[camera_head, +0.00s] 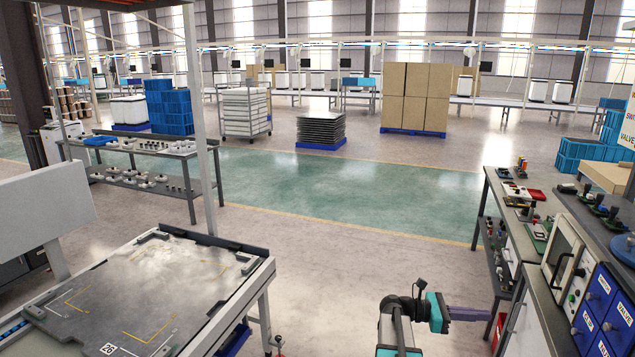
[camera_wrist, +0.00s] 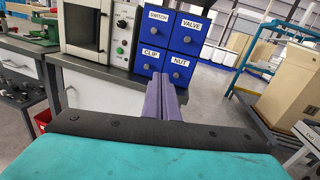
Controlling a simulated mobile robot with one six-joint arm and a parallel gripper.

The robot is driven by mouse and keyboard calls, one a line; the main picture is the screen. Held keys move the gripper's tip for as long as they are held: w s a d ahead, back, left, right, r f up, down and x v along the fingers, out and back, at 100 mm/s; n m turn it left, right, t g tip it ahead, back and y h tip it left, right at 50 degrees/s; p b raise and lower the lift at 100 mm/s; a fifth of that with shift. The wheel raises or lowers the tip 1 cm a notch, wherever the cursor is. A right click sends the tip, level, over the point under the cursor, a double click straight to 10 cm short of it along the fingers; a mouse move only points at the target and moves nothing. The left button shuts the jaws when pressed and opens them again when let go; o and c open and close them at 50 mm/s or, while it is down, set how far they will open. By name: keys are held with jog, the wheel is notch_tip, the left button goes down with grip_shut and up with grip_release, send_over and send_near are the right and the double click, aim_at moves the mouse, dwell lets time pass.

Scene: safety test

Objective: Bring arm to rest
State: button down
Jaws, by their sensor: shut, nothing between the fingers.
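My gripper (camera_head: 487,314) shows at the lower right of the head view, on the end of my teal and black arm, pointing right toward the workbench side. In the wrist view its two purple fingers (camera_wrist: 161,97) are together, shut with nothing between them. The fingertips appear in front of the bench with blue labelled drawers (camera_wrist: 172,47). My gripper holds no object, and the head view shows open floor beneath and to the left of my arm.
A grey-topped fixture table (camera_head: 140,290) stands at the lower left. At the right, a workbench carries a white test box (camera_head: 565,255) and blue drawers (camera_head: 597,298) marked with part names. A cardboard box (camera_wrist: 283,95) stands right in the wrist view. Green floor (camera_head: 330,188) lies clear.

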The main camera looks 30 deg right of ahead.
jog(key=w+a+f+n+t, duration=0.2)
jog(key=w+a+f, duration=0.2)
jog(key=a+f, duration=0.3)
jog(key=w+a+f+n+t, duration=0.2)
jog(key=w+a+f, duration=0.3)
jog(key=a+f, duration=0.25)
jog(key=s+a+f+t+y, duration=0.1)
jog(key=a+f+t+y, duration=0.15)
jog(key=a+f, duration=1.15)
jog(key=s+a+f+m+y, duration=0.3)
jog(key=s+a+f+m, duration=0.1)
jog(key=a, duration=0.6)
jog(key=s+a+f+m+y, duration=0.4)
jog(key=s+a+f+m, duration=0.1)
jog(key=a, duration=0.6)
jog(key=s+a+f+m+y+b, duration=0.1)
jog(key=s+a+f+m+y, duration=0.3)
jog(key=a+f, duration=0.3)
jog(key=shift+s+a+m, duration=0.5)
jog(key=shift+a+m, duration=0.4)
jog(key=shift+a, duration=1.2)
jog(key=shift+g, duration=0.25)
